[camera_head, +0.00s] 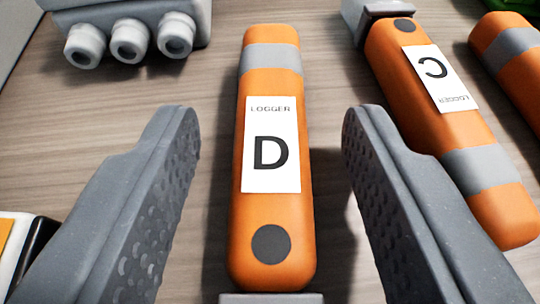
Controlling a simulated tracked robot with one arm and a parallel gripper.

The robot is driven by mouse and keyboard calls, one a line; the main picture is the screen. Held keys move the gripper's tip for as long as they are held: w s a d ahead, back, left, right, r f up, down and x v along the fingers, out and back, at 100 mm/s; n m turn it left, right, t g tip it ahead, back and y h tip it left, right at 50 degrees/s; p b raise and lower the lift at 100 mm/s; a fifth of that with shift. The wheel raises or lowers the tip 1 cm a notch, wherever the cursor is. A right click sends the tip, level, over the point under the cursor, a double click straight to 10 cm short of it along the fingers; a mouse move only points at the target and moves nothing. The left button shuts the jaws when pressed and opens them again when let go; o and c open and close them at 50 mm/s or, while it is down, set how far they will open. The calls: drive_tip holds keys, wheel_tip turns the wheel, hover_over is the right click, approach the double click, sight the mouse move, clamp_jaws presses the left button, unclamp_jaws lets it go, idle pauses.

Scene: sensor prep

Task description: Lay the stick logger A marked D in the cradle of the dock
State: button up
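The stick logger marked D (266,215) is an orange bar with a grey band at its far end, a white label and a dark round spot at its near end. It lies lengthwise on the wood-grain surface. My gripper (267,120) is open, with one grey padded finger on each side of the logger. Clear gaps show between both fingers and the logger, so neither finger touches it. A grey block edge (270,299) shows at the logger's near end. I cannot make out the dock's cradle for certain.
A second orange logger marked C (440,130) lies at the right, close to my right finger. Another orange and grey bar (515,60) is cut off beyond it. A grey box with three round fittings (128,38) stands at the far left. A white and black object (22,250) sits lower left.

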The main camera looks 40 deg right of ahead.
drive_tip(key=shift+f+b, duration=0.15)
drive_tip(key=shift+b, duration=0.5)
drive_tip(key=p+v, duration=0.4)
drive_tip(key=v, duration=1)
drive_tip(key=shift+d, duration=0.1)
